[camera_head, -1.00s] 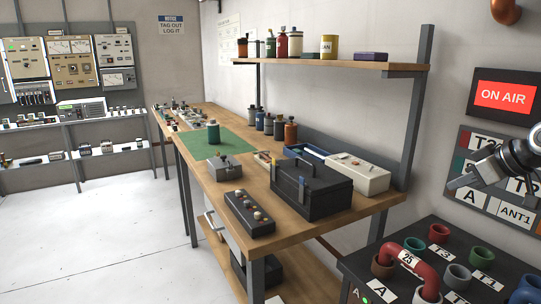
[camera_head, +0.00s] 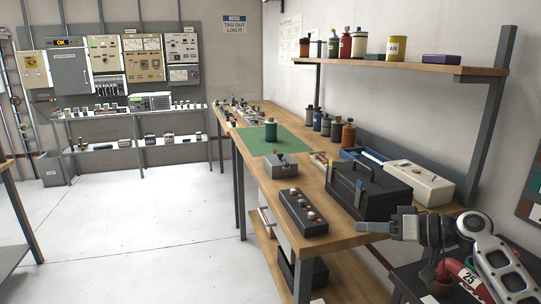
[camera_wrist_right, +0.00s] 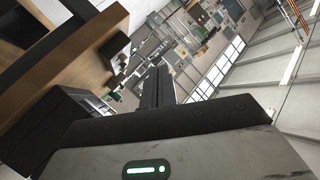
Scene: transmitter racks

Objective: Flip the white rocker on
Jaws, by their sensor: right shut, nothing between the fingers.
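I cannot pick out the white rocker for certain in either view. Far panels with small controls hang on the back wall, among them a beige meter panel (camera_head: 140,58) and a cream panel (camera_head: 181,50). On the bench stand a black control box with round knobs (camera_head: 303,212), a small grey box (camera_head: 281,167) and a cream box (camera_head: 420,183). My right gripper (camera_head: 368,228) is shut and empty in front of the bench's near right end. Its closed fingers (camera_wrist_right: 158,86) also show in the right wrist view. My left gripper is out of view.
The wooden bench (camera_head: 262,186) runs along the right wall, with a black case (camera_head: 370,190) on it and a shelf (camera_head: 420,68) above. The white floor (camera_head: 140,220) at left is open.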

